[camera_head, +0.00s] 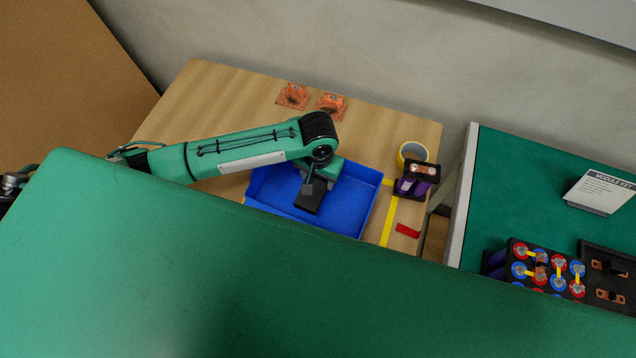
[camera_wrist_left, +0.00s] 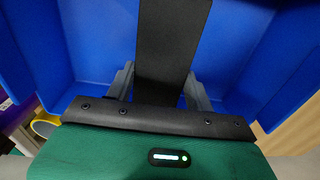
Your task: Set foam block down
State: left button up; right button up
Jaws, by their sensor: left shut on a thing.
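A dark, nearly black foam block (camera_head: 309,198) is held by my left gripper (camera_head: 315,184), over the inside of a blue tray (camera_head: 352,204). In the left wrist view the block (camera_wrist_left: 172,40) stands out as a dark slab between the two grey fingers of the gripper (camera_wrist_left: 160,80), which is shut on it. The blue tray (camera_wrist_left: 85,40) surrounds the block there. I cannot tell whether the block touches the tray floor. My right gripper is not in view.
The tray sits on a wooden table (camera_head: 215,95). Two copper-coloured pieces (camera_head: 292,95) lie at its back. A yellow tape roll (camera_head: 411,153), a dark module with purple sides (camera_head: 418,178) and a red piece (camera_head: 408,230) are right of the tray. A green bench (camera_head: 540,170) stands further right.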

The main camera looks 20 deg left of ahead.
aim_at(318, 185)
pick_arm(q)
notch_tip(318, 185, down, 4)
jog(key=shift+f, duration=0.25)
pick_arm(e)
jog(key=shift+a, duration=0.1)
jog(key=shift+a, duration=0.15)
pick_arm(q)
jog(key=o, duration=0.9)
jog(key=shift+f, duration=0.1)
jog(key=shift+o, duration=0.2)
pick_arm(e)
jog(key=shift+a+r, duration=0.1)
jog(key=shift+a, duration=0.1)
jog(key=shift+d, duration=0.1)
